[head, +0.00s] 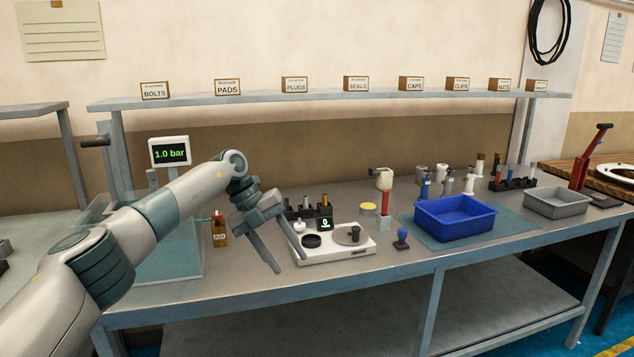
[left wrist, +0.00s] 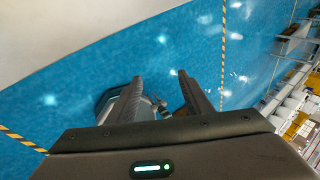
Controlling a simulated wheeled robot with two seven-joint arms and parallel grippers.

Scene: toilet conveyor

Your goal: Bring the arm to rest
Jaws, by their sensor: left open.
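My left arm comes in from the left in the head view, and its gripper (head: 280,252) hangs over the front part of the workbench, just left of the white scale-like device (head: 335,247). Its two fingers are apart and I see nothing between them. In the left wrist view the same gripper (left wrist: 160,95) shows two dark fingers spread apart, with blue floor beyond them. My right gripper is in neither view.
A blue bin (head: 455,217) stands on a teal mat (head: 432,240), with a grey tray (head: 556,203) farther right. A pressure display (head: 169,152) reads 1.0 bar. A small bottle (head: 219,232) stands near my arm. A shelf (head: 330,97) with labelled boxes runs behind.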

